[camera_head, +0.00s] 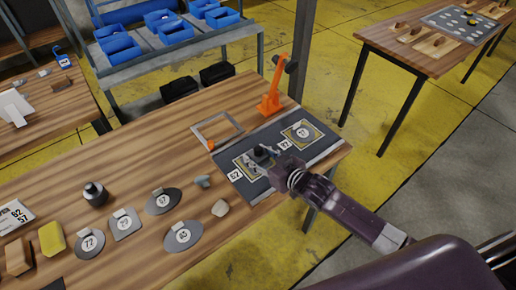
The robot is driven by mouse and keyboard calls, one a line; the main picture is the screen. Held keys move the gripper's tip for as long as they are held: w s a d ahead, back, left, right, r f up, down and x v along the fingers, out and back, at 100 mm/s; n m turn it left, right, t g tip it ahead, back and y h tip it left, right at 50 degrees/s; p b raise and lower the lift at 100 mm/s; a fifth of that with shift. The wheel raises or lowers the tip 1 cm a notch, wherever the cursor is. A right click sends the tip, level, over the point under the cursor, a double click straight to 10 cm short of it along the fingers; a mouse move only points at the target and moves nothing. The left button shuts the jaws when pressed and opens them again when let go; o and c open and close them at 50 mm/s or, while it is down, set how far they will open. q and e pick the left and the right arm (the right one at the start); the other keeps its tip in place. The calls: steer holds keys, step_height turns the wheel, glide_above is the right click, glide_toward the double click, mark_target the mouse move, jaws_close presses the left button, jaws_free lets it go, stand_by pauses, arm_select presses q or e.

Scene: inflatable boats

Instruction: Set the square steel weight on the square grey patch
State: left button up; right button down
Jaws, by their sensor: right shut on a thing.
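My right gripper (267,158) reaches in from the right and is shut on a dark steel weight (261,152) at a framed square marked 57 on the dark mat (264,187). The gripper partly hides it; I cannot tell its outline or whether it touches the mat. Another dark weight with a knob (95,196) stands on the wooden table at the left. A grey patch with rounded square corners (123,230) lies flat in front of it, with a white tag on its upper part. My left gripper is not in view.
Round grey patches lie nearby, marked 72 (90,252) and 82 (182,247), plus another (162,209). An empty grey frame (205,143) lies behind the mat.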

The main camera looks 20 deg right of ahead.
steer(key=shift+w, duration=0.15)
steer(key=shift+f, duration=0.1)
steer(key=c, duration=1.2)
jaws_free()
steer(key=shift+s+f, duration=0.2)
steer(key=v, duration=1.2)
steer(key=shift+b, duration=0.4)
